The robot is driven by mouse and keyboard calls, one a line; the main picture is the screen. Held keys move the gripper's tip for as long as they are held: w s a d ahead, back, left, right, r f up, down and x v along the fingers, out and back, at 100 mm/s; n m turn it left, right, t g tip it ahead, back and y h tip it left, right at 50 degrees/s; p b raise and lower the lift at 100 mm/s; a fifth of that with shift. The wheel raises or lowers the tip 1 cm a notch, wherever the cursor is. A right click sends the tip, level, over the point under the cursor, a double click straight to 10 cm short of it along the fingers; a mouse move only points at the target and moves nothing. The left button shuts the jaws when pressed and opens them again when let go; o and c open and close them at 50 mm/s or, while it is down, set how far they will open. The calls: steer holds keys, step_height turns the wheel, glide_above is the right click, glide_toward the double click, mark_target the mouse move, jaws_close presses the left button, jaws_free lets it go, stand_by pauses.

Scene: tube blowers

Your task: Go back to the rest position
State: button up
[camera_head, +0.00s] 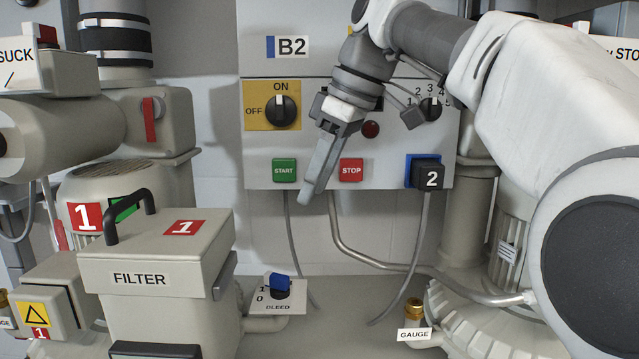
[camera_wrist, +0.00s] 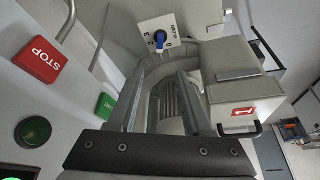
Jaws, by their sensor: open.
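My gripper (camera_head: 310,190) hangs in front of the B2 control panel (camera_head: 325,190) in the head view. Its fingers point down and to the left, between the green START button (camera_head: 284,170) and the red STOP button (camera_head: 351,170). The wrist view shows the two fingers (camera_wrist: 160,75) apart, with nothing held between them. My arm reaches in from the right and covers part of the panel's top right, beside the numbered dial (camera_head: 430,108).
The filter box (camera_head: 150,250) with its black handle stands at the lower left. The blue BLEED knob (camera_head: 280,282) sits below the panel. The ON/OFF switch (camera_head: 280,111) has its pointer up. A gauge fitting (camera_head: 414,315) and hoses lie lower right. Grey wall shows between.

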steer(key=s+d+f+m+t+h+b, duration=0.2)
steer(key=s+d+f+m, duration=0.5)
steer(key=f, duration=0.6)
steer(key=s+d+f+m+t+h+b, duration=0.2)
steer(key=s+d+f+m, duration=0.5)
steer(key=s+f, duration=0.5)
steer(key=d+f, duration=0.1)
steer(key=d, duration=0.1)
steer(key=shift+s+d+f, duration=0.2)
steer(key=shift+d+f, duration=0.1)
steer(key=shift+f, duration=0.1)
